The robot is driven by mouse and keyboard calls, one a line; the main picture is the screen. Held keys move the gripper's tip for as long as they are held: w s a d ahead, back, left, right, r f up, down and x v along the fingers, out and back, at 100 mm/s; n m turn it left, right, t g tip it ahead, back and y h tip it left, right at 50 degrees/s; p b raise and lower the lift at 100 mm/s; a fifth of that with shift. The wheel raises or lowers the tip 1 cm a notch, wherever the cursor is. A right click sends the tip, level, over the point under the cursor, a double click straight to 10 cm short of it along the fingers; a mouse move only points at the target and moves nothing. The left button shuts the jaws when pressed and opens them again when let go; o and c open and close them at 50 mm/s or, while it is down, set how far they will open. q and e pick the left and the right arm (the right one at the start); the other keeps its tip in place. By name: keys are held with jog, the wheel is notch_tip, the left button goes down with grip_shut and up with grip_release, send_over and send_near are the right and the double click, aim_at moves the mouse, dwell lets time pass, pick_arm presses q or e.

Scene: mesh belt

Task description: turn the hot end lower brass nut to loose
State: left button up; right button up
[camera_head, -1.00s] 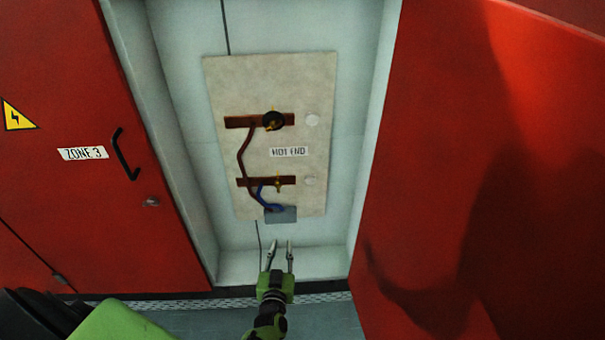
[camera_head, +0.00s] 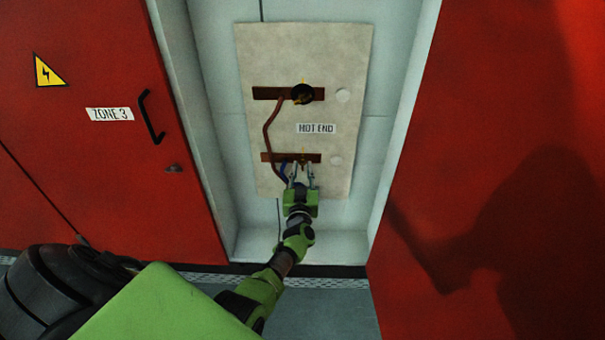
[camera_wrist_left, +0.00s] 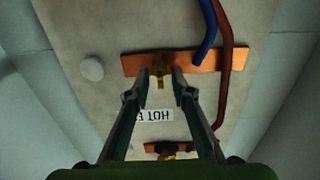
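The lower brass nut (camera_head: 303,155) sits on the lower copper bar (camera_head: 268,157) of the pale panel, below the "HOT END" label (camera_head: 316,128). In the left wrist view the nut (camera_wrist_left: 160,82) shows upside down at the lower copper bar (camera_wrist_left: 225,61). My left gripper (camera_head: 302,167) points up the panel at this nut. Its two fingers (camera_wrist_left: 161,74) are open, one to each side of the nut in the picture. A gap shows between each fingertip and the nut; I cannot tell their depth. My right gripper is not in view.
A red-brown cable (camera_head: 266,130) and a blue cable (camera_wrist_left: 208,30) run beside the lower bar. Two pale round discs (camera_head: 343,96) sit at the right. Red cabinet doors (camera_head: 95,170) flank the recess.

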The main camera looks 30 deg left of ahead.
pick_arm(q)
jog(key=shift+w+a, duration=0.3)
jog(key=shift+w, duration=0.25)
grip_shut()
